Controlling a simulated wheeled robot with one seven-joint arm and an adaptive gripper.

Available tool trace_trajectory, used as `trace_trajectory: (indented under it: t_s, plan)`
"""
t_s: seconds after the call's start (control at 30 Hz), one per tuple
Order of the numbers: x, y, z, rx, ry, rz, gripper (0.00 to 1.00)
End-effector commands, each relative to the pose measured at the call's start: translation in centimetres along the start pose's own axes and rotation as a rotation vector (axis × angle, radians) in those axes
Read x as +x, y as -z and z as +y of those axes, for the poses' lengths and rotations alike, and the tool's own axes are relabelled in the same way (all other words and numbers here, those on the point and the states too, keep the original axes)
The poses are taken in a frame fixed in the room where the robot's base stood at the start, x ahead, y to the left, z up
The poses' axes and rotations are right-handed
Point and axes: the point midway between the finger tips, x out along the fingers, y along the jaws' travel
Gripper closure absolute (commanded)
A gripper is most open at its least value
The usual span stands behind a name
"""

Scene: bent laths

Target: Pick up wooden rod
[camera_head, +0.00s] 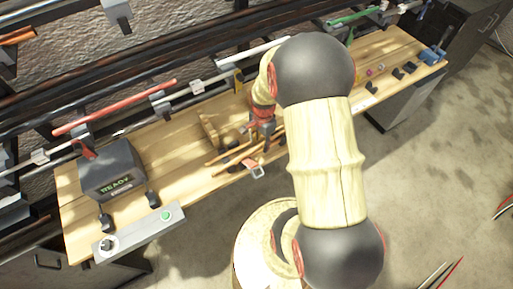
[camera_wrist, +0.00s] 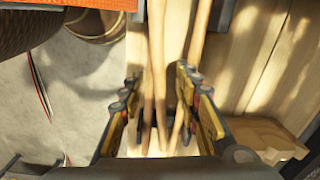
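Several slightly bent wooden rods (camera_head: 228,154) lie close together near the front edge of the workbench, partly hidden by my arm in the head view. In the wrist view, light brown wooden rods (camera_wrist: 154,75) run lengthwise between the fingers, and another rod (camera_wrist: 200,30) slants to the right. My gripper (camera_wrist: 160,105) is open, its yellow and black fingers on either side of the rods. I cannot tell whether a finger touches one. In the head view my gripper (camera_head: 264,128) is over the rods, its tips hard to make out.
The wooden workbench (camera_head: 210,190) has a grey box reading READY (camera_head: 112,170) and a grey panel with a green button (camera_head: 140,232) at left. A wooden block (camera_head: 213,130) stands behind the rods. A red-handled item (camera_head: 253,167) lies at the front edge. Rails with colored rods run behind.

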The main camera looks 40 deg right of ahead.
Motion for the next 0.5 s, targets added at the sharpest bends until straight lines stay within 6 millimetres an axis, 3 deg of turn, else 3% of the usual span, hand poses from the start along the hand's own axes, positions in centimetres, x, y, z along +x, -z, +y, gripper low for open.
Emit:
trace_trajectory:
  t_s: [0.17,0.5]
  plan:
    - [-0.02,-0.01,0.00,0.000,0.000,0.000,0.67]
    - [-0.03,-0.02,0.01,0.000,0.000,0.000,0.86]
